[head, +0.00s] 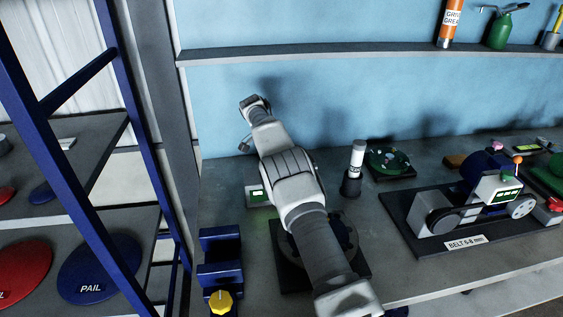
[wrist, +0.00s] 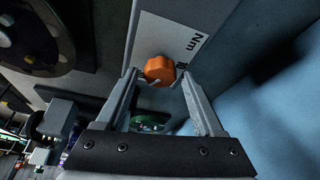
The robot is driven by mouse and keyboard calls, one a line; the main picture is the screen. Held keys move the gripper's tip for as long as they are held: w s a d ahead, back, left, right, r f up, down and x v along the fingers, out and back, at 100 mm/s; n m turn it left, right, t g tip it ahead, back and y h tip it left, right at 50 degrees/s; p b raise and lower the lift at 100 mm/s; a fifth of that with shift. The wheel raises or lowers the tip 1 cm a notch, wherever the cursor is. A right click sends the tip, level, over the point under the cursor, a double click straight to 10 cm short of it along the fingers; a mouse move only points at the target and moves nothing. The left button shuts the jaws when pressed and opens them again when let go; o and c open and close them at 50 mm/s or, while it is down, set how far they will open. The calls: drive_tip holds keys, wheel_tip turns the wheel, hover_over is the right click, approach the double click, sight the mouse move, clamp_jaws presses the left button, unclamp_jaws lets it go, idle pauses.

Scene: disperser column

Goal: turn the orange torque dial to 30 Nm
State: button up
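The orange torque dial (wrist: 160,68) shows in the wrist view on a pale panel (wrist: 158,35) printed with "Nm" and a mark too small to read surely. My gripper (wrist: 160,79) is open, with one finger on each side of the dial at its tips. A narrow gap seems to show on both sides; I cannot tell whether either finger touches. The dial's pointer and setting cannot be read. In the head view my arm hides the dial, and the fingers cannot be made out.
A blue stand with a yellow knob (head: 220,301) is at front left. A shelf (head: 370,52) crosses the blue wall.

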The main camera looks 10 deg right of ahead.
drive_tip(key=shift+o, duration=0.2)
drive_tip(key=p+v, duration=0.6)
drive_tip(key=v, duration=1.1)
drive_tip(key=shift+a+p, duration=0.2)
drive_tip(key=shift+p, duration=0.1)
drive_tip(key=shift+s+r, duration=0.15)
